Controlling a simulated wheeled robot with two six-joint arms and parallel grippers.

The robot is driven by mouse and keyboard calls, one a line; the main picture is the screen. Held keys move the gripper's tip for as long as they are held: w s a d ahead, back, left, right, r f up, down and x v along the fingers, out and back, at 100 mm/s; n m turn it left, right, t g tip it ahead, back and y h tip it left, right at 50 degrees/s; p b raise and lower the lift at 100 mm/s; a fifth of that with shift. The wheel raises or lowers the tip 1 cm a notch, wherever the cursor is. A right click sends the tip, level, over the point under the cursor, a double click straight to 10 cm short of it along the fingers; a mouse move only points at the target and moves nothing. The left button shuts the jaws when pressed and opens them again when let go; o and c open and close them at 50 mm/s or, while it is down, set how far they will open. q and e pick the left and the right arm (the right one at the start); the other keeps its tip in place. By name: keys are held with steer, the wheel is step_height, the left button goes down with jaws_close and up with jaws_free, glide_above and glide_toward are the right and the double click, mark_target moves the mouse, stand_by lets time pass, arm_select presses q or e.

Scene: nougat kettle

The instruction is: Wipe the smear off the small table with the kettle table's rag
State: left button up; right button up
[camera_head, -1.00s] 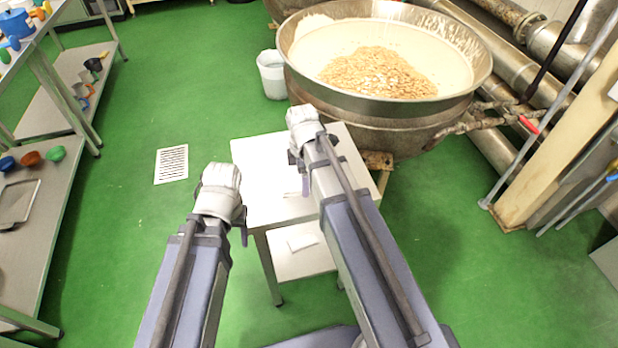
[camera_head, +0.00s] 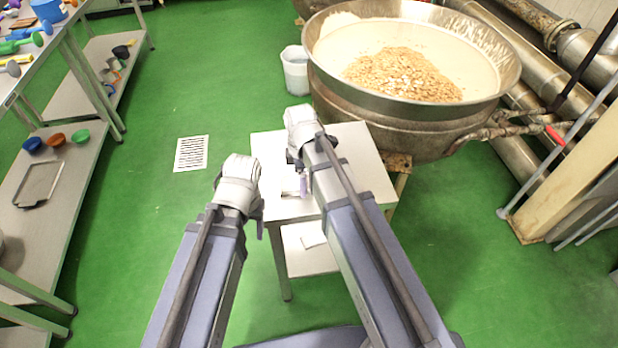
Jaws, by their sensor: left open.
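The small white table (camera_head: 268,150) stands in front of the kettle, partly hidden by my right arm. A pale flat piece (camera_head: 313,241) lies on its lower shelf; I cannot tell whether it is the rag. A small pale strip (camera_head: 291,194) shows on the tabletop beside my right gripper; what it is, I cannot tell. No smear is clearly visible. My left gripper (camera_head: 261,226) hangs open by the table's left edge, mostly hidden behind its wrist. My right gripper (camera_head: 303,185) is over the tabletop, mostly hidden by its arm, and its jaws cannot be made out.
The large kettle (camera_head: 335,98) with nougat mix and nuts stands behind the table. A white bucket (camera_head: 295,75) is left of it. A steel shelf unit (camera_head: 75,195) with bowls and a tray runs along the left. Green floor with a drain grate (camera_head: 191,153) lies between.

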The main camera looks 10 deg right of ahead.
mark_target(287, 183)
steer(key=shift+a+f, duration=0.1)
steer(key=shift+a, duration=0.3)
steer(key=shift+w+a, duration=0.1)
steer(key=shift+a, duration=1.75)
step_height(287, 183, up, 6)
steer(key=p, duration=0.6)
steer(key=shift+d, duration=0.1)
step_height(287, 183, up, 3)
steer(key=p, duration=0.3)
